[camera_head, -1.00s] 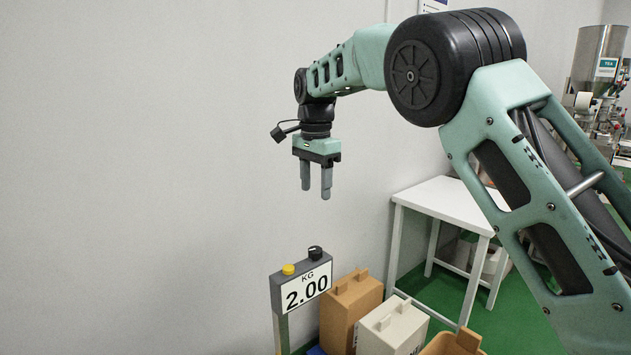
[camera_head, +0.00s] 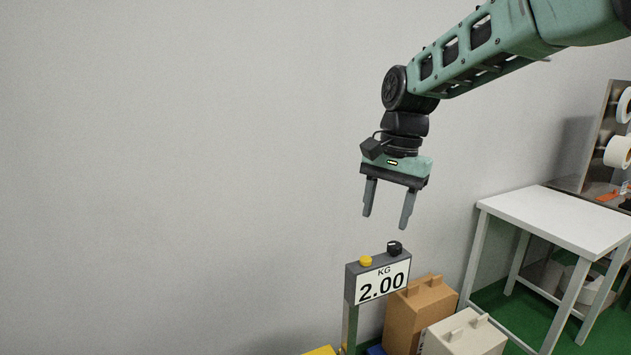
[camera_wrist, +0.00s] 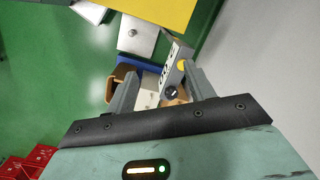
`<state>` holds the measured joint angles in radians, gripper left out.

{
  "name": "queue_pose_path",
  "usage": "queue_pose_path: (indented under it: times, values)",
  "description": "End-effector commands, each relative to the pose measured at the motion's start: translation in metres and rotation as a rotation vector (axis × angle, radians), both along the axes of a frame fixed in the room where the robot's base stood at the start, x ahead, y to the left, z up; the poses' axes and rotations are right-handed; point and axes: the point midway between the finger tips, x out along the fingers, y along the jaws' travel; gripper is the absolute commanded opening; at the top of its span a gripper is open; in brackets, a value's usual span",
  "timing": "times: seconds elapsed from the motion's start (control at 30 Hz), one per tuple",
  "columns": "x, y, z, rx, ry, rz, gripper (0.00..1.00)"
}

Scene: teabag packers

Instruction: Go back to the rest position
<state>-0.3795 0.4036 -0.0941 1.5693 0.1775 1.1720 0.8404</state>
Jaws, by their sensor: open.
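My gripper (camera_head: 387,221) hangs from my arm with its fingers pointing down. It is open and nothing shows between its fingers. It is above the scale display (camera_head: 378,280), which reads 2.00 KG and has a yellow button (camera_head: 366,261) and a black knob (camera_head: 395,248) on top. A clear gap separates the fingertips from the knob. In the wrist view the display (camera_wrist: 172,66) lies below and beyond the fingers, seen from above.
A brown box (camera_head: 418,312) and a cream box (camera_head: 463,338) stand beside the display. A white table (camera_head: 560,218) is at the right, with a machine holding white rolls (camera_head: 618,152) behind it. In the wrist view, a yellow surface (camera_wrist: 160,10) and red crates (camera_wrist: 37,162) show. A grey wall fills the left.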

Motion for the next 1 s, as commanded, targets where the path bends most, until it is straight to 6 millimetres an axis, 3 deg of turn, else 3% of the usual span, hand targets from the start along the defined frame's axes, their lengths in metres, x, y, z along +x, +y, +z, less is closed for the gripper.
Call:
queue_pose_path:
  times: [0.03, 0.3, 0.5, 0.6, 0.77, 1.0]
  values:
    - [-0.025, 0.009, -0.008, 0.013, -0.004, 0.094, 0.53]
    - [-0.156, 0.037, -0.051, 0.038, -0.065, 0.627, 0.53]
    - [-0.249, 0.027, -0.089, 0.009, -0.114, 1.006, 0.53]
    - [-0.281, 0.016, -0.104, -0.012, -0.129, 1.146, 0.53]
    - [-0.307, 0.004, -0.118, -0.034, -0.140, 1.268, 0.53]
    - [-0.311, 0.002, -0.120, -0.038, -0.142, 1.291, 0.53]
